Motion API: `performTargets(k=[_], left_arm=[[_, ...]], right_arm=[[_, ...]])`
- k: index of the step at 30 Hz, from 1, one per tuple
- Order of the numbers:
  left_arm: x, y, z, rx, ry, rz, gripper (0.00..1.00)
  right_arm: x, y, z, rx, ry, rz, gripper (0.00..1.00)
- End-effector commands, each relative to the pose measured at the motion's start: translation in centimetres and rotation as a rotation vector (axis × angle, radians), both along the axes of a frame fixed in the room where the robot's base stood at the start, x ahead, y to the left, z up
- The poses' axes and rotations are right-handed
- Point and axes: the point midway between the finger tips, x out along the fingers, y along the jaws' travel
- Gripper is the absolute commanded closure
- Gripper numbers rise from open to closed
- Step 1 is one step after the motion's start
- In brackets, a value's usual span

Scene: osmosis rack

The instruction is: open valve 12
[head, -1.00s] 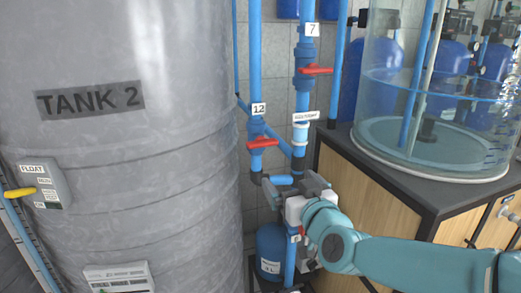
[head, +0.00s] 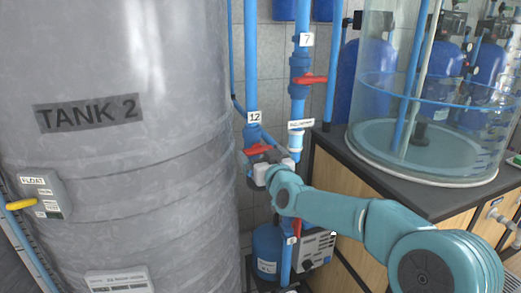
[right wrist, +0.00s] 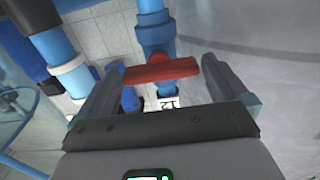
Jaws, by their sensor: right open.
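Valve 12 has a red lever handle (head: 256,150) on a blue vertical pipe, just below its white label "12" (head: 254,117) in the head view. The handle lies across the pipe, slightly tilted. My right gripper (head: 262,165) is at the valve, partly covering the valve body. In the right wrist view the red handle (right wrist: 160,70) lies between the two spread fingers of my right gripper (right wrist: 162,80). The label "12" (right wrist: 168,103) shows upside down, partly hidden behind the gripper. My left gripper is not in view.
Valve 7's red handle (head: 312,79) is on the neighbouring pipe to the right. The big grey tank 2 (head: 120,190) stands close on the left. A clear water tank (head: 430,120) stands on a wooden cabinet (head: 345,185) at right. A blue vessel (head: 267,245) is below.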

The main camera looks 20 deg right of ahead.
Motion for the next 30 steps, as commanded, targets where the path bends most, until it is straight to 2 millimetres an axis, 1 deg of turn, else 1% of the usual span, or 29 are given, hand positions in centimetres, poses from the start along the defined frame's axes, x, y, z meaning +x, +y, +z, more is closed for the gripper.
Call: performTargets(k=[3,11,15,23,30], left_arm=[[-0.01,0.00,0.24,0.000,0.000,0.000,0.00],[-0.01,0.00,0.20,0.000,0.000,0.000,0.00],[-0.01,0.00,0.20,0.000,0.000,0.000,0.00],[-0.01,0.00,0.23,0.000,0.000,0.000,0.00],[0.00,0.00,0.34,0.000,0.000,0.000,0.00]], right_arm=[[0.63,0.01,0.00,0.000,0.000,0.000,0.00],[0.72,-0.01,-0.04,0.000,0.000,0.000,0.00],[0.71,0.00,-0.03,0.000,0.000,0.000,0.39],[0.69,0.00,0.00,-0.016,-0.001,0.000,0.39],[0.69,0.00,0.01,-0.120,-0.004,0.000,0.39]])
